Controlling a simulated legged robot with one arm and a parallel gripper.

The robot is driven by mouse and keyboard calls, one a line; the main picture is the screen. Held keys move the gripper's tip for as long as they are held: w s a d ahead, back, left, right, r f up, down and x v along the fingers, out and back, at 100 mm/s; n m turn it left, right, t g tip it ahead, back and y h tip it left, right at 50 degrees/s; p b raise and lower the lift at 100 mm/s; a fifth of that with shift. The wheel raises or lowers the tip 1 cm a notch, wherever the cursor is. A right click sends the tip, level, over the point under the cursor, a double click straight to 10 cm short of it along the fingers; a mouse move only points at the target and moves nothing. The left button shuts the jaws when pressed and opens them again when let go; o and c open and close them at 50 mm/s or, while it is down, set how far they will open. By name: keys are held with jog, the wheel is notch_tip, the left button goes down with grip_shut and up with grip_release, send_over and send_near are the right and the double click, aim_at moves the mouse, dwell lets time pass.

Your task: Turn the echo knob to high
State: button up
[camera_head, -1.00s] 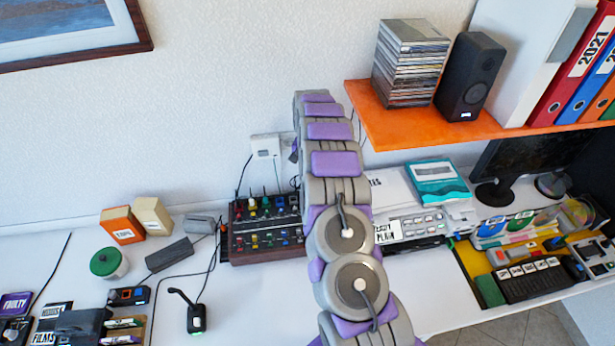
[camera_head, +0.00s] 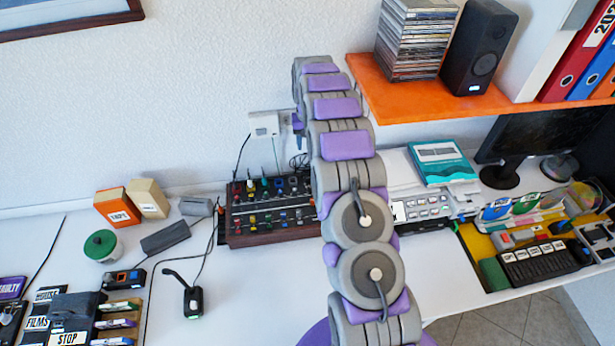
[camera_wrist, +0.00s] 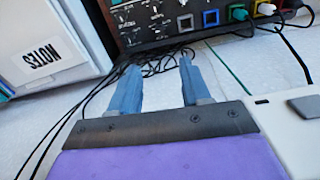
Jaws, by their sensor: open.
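The mixer (camera_head: 272,212), a dark panel with a wooden front and several coloured knobs, stands against the wall, left of my arm. Part of it shows at the top of the wrist view (camera_wrist: 165,35), with white-lined dials and coloured knobs. The labels are too small to read, so I cannot tell which knob is echo. My gripper (camera_wrist: 158,66) is open, its two blue fingers apart with nothing between them. The fingers point toward the mixer and the black cables beside it, without visible contact.
An orange shelf (camera_head: 430,103) with a disc stack and a speaker (camera_head: 478,48) overhangs at right. A white wall box (camera_head: 264,124) with cables is behind the mixer. A small microphone (camera_head: 190,295) stands in front. The white desk is clear before the mixer.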

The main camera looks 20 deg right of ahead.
aim_at(308, 177)
notch_tip(308, 177, down, 17)
jog(key=shift+f+b, duration=0.1)
jog(key=shift+b, duration=0.95)
grip_shut()
